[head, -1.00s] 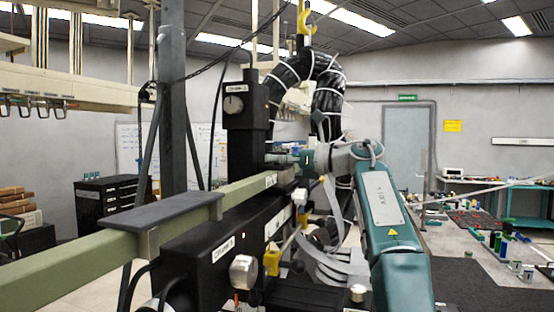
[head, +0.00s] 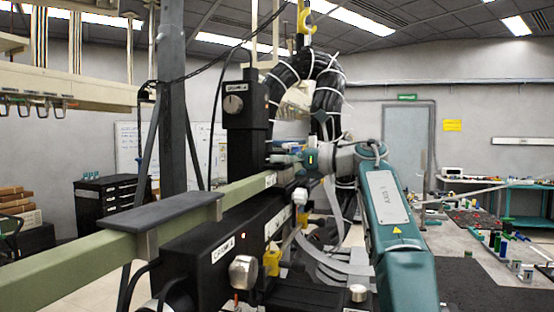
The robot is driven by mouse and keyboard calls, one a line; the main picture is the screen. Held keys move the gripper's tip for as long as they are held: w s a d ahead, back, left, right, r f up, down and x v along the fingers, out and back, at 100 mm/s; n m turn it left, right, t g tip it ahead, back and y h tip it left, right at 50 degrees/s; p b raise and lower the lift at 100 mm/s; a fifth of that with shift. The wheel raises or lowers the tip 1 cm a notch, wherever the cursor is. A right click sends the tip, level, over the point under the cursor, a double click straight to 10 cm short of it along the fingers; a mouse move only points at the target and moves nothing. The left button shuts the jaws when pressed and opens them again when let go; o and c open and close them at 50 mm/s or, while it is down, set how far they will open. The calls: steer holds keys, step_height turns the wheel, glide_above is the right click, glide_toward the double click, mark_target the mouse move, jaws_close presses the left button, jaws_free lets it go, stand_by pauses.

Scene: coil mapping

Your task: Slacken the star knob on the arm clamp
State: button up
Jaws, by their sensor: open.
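A long pale green beam (head: 110,240) runs from the lower left to the middle. A labelled black block (head: 205,262) sits under it, with a round silver knob (head: 243,271) on its near face. A second black block (head: 245,120) stands above the beam's far end and carries a dark dial (head: 233,104). The labels are too small to read surely. I cannot tell which knob is the star knob. My gripper (head: 284,158) is at the beam's far end, beside the upper block's base. It is small in view and appears empty; whether it touches anything is unclear.
A thick black cable bundle (head: 328,90) loops behind my wrist, and grey ribbon straps (head: 335,262) hang below. A yellow fitting (head: 271,262) sits beside the silver knob. A grey post (head: 172,110) stands at left. A bench with small parts (head: 500,240) lies at right.

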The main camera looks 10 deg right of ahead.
steer(key=v, duration=1.1)
steer(key=shift+d+f, duration=0.1)
steer(key=shift+s+a+m+t+h, duration=2.05)
steer(key=shift+a+m+t+h, duration=1.4)
steer(key=shift+h, duration=0.75)
steer(key=shift+m+t, duration=0.25)
steer(key=x, duration=1)
steer(key=shift+w+d+r, duration=0.15)
steer(key=shift+w+r, duration=0.05)
steer(key=shift+w, duration=0.2)
steer(key=c, duration=1.2)
